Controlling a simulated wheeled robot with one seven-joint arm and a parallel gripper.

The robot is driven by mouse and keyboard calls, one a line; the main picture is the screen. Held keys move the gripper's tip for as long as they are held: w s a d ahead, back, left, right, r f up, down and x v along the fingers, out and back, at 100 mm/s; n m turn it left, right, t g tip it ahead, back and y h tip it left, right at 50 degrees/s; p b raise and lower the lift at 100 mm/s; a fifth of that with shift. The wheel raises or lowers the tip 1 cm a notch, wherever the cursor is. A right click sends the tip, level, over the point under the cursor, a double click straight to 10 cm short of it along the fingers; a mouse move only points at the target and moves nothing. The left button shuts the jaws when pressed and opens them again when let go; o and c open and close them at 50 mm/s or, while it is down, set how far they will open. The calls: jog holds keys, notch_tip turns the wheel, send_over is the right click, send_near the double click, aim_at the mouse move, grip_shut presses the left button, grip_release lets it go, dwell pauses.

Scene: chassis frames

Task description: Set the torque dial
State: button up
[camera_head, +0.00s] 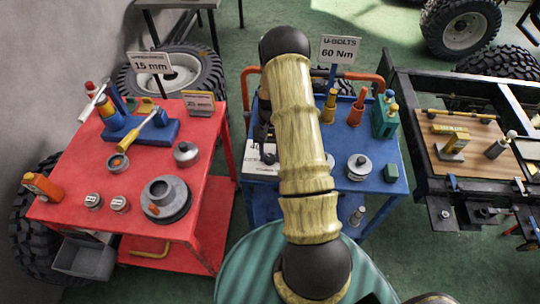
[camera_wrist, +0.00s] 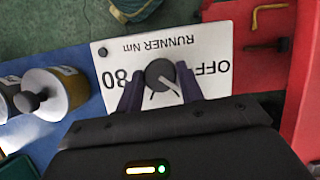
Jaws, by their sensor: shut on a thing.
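A dark round torque dial (camera_wrist: 160,73) sits on a white panel (camera_wrist: 220,38) in the wrist view. The panel reads "OFF", "80" and "RUNNER Nm", upside down there. My gripper (camera_wrist: 159,88) has one finger on each side of the dial and is shut on it. In the head view, the white panel (camera_head: 256,161) lies on the blue cart, partly hidden by my arm. A sign (camera_head: 340,50) behind reads "U-BOLTS 60 Nm".
The blue cart (camera_head: 338,186) also bears metal canisters (camera_head: 359,167), a green block (camera_head: 384,116) and upright tools. A red cart (camera_head: 195,206) stands left with a "15 mm" sign (camera_head: 149,63). A chassis frame (camera_head: 430,195) is right. Green floor separates the carts.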

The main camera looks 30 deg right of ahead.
jog(key=n+h, duration=0.1)
jog(key=n, duration=0.2)
jog(key=shift+a+n+b, duration=0.1)
jog(key=shift+n+b, duration=0.25)
jog(key=shift+n, duration=0.05)
jog(key=n+h, duration=0.2)
jog(key=n, duration=0.2)
jog(key=shift+a, duration=0.1)
jog(key=shift+n, duration=0.3)
jog(key=o, duration=1)
jog(key=b+v, duration=0.3)
jog(key=v, duration=1.4)
jog(key=shift+w, duration=0.4)
